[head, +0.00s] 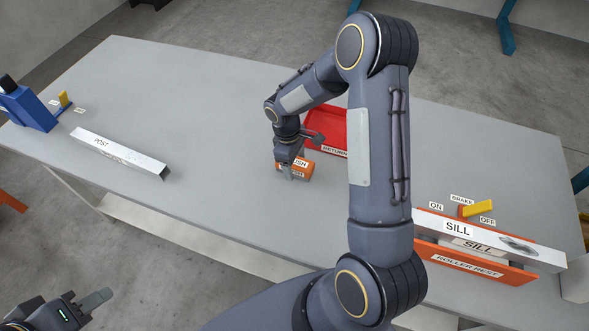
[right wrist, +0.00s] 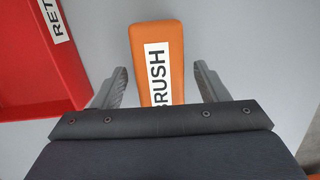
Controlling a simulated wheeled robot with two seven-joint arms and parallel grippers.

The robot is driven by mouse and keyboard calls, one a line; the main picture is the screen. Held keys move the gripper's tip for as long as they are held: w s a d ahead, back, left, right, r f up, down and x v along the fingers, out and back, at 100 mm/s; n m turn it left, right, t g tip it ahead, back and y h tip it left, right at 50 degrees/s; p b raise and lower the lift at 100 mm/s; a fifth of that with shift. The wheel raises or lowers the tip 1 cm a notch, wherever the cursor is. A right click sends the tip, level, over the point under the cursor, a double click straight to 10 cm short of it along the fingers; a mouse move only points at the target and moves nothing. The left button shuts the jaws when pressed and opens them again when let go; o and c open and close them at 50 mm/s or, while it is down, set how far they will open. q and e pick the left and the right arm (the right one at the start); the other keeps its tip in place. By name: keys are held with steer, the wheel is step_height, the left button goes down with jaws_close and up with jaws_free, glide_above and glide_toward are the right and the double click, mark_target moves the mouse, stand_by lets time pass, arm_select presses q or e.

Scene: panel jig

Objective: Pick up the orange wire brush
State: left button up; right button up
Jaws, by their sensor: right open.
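The orange wire brush (head: 297,168) lies on the grey table near its middle, in front of the red tray. In the right wrist view the brush (right wrist: 158,50) is an orange block with a white label reading "BRUSH". My right gripper (head: 287,176) is over the brush; in the wrist view its two fingers (right wrist: 160,85) stand apart on either side of the block, with gaps showing on both sides. The brush's near end is hidden behind the gripper body. My left gripper (head: 92,305) is at the lower left, off the table; its opening is unclear.
The red tray (head: 327,128) labelled "RETURN" is just behind the brush. A white post (head: 120,152) lies to the left, with a blue device (head: 27,108) beyond it. The sill (head: 490,238) sits on the orange roller rest (head: 470,267) at right, near a yellow brake lever (head: 478,209).

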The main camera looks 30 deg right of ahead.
steer(key=shift+r, duration=0.1)
steer(key=c, duration=1.1)
